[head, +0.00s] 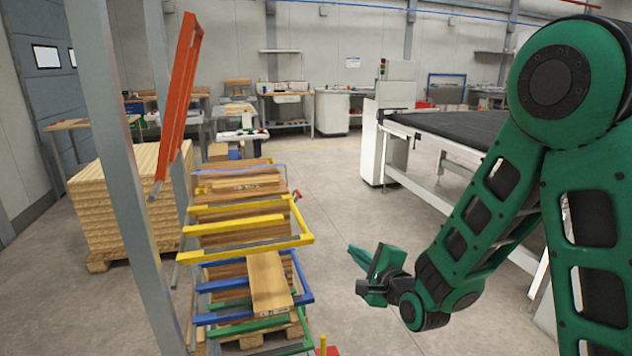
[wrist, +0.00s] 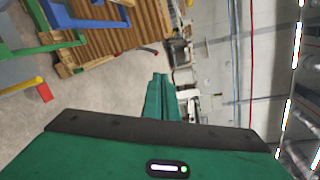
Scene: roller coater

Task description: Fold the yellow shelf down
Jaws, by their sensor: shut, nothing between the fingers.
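The yellow shelf (head: 240,225) is a frame of yellow bars on the rack at the left of centre in the head view. It lies out roughly level, with a wooden board showing under its bars. My gripper (head: 368,268) is to the right of the shelf, over open floor, apart from it and touching nothing. In the wrist view its green fingers (wrist: 160,97) are together and empty. I cannot make out the yellow shelf for sure in the wrist view.
An orange shelf (head: 178,95) stands folded up on the grey rack post (head: 112,150). A blue shelf (head: 303,287) with a board (head: 267,282) and a green shelf (head: 265,325) lie below the yellow one. A black-topped conveyor table (head: 450,128) stands right; floor between is clear.

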